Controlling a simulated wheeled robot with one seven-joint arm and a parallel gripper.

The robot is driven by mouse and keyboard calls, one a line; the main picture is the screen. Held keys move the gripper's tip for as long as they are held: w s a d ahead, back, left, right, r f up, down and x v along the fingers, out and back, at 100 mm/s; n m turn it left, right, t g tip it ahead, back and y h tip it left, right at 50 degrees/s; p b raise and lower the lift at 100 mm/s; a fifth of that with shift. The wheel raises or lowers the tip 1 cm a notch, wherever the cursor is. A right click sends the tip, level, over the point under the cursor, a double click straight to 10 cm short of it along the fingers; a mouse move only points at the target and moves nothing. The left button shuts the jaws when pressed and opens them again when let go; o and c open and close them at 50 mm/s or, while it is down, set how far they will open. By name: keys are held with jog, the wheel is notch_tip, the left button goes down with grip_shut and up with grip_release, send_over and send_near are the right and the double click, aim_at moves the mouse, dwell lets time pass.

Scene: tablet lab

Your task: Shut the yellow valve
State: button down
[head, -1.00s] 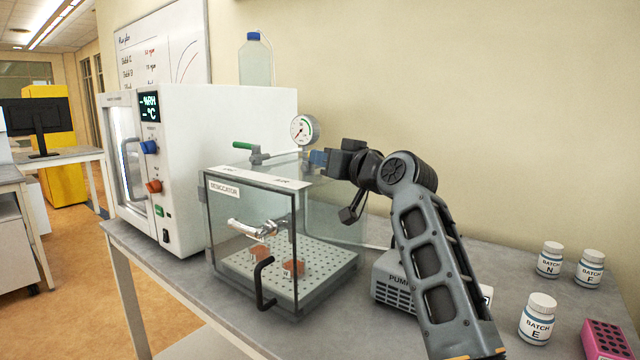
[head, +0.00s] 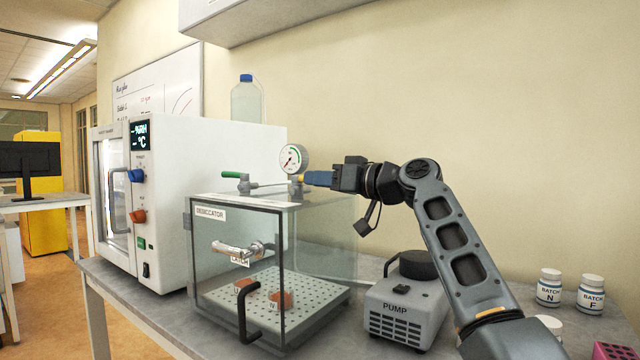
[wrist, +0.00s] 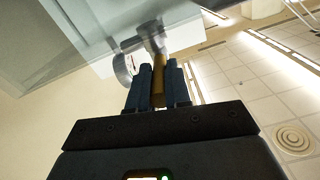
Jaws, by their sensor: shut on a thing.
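The yellow valve's handle (wrist: 158,78) shows in the wrist view as a yellow-brown bar between my two fingers. My gripper (wrist: 158,70) is shut on it. In the head view my gripper (head: 318,178) reaches in from the right at the top of the glass desiccator (head: 325,240), just below and right of the round gauge (head: 293,158). There the fingers hide most of the yellow handle. The second valve, with a green handle (head: 231,174), sits further left on the desiccator lid, apart from my gripper.
A white oven-like unit (head: 220,140) stands left of the desiccator. The pump (head: 405,310) stands to its right, below my arm. White batch bottles (head: 549,287) stand at the bench's right. A wall cabinet (head: 260,12) hangs above.

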jog(key=c, duration=1.1)
grip_release()
jog(key=shift+b+v, duration=0.4)
jog(key=shift+v, duration=3.45)
jog(key=shift+f, duration=0.1)
